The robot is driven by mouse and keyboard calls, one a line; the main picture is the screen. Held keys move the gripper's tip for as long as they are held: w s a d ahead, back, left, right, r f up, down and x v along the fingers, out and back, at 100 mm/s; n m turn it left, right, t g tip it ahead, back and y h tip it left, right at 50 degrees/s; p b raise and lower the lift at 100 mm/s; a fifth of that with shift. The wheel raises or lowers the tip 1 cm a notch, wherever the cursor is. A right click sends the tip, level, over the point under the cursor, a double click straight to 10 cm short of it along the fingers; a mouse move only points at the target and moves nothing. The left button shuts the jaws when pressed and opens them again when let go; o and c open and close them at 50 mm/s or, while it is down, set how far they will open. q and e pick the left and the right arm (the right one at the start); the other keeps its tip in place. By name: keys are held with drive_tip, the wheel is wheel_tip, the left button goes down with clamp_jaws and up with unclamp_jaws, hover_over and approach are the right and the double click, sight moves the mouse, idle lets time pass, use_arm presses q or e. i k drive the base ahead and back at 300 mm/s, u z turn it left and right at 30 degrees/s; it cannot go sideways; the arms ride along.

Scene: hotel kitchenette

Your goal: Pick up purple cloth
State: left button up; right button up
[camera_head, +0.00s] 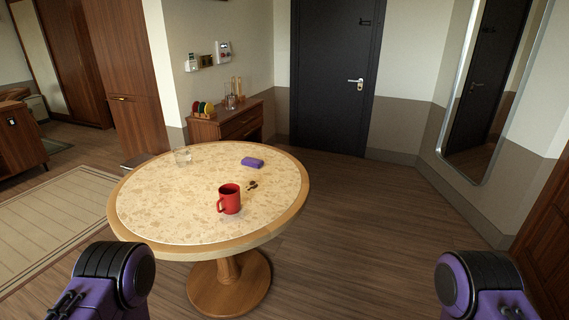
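The purple cloth (252,162) lies folded in a small block on the far right part of the round table (145,213). It is behind the red mug (229,199) and apart from it. Purple and black parts of my two arms show at the bottom left and bottom right corners, well short of the cloth. Neither gripper's fingers can be seen.
Small dark crumbs (252,185) lie between mug and cloth. A wooden cabinet (240,124) stands behind the table, near a dark door (330,75). The floor right of the table is clear.

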sight(251, 162)
drive_tip(key=z, duration=1.1)
drive_tip(key=i, duration=2.55)
drive_tip(key=u, duration=3.1)
